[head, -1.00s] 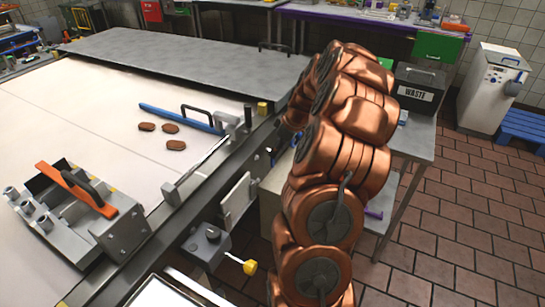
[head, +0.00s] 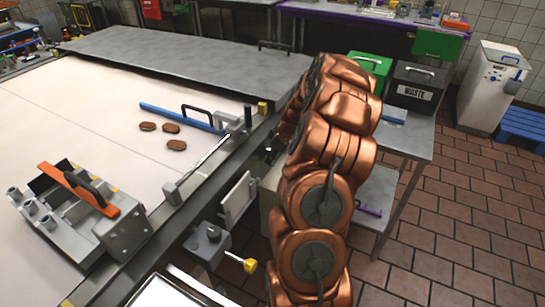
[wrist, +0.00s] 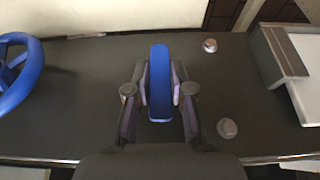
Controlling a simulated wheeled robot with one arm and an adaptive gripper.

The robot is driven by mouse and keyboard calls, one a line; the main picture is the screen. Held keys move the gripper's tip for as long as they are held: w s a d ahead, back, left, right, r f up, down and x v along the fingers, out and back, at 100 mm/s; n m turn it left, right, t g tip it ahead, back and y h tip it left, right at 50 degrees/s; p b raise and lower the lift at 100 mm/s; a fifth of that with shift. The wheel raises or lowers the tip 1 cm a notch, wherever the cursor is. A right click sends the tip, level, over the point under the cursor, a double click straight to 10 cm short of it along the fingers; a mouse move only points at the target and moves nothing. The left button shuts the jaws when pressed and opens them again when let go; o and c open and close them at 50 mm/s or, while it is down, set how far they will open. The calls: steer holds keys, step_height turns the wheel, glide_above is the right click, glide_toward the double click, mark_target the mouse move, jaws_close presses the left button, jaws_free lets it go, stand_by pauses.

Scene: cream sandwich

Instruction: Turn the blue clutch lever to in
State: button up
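The blue clutch lever (wrist: 159,85) stands in the middle of the wrist view, over a dark grey panel (wrist: 85,100). My gripper (wrist: 160,80) has one finger on each side of the lever, with the pads close against its sides. It appears shut on the lever. In the head view my copper arm hides the gripper, and I cannot make out the lever there.
A blue handwheel (wrist: 18,72) is left of the lever, and two round knobs (wrist: 210,45) (wrist: 227,128) are right of it. A grey metal block (wrist: 280,58) sits further right.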

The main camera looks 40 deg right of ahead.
jaws_close()
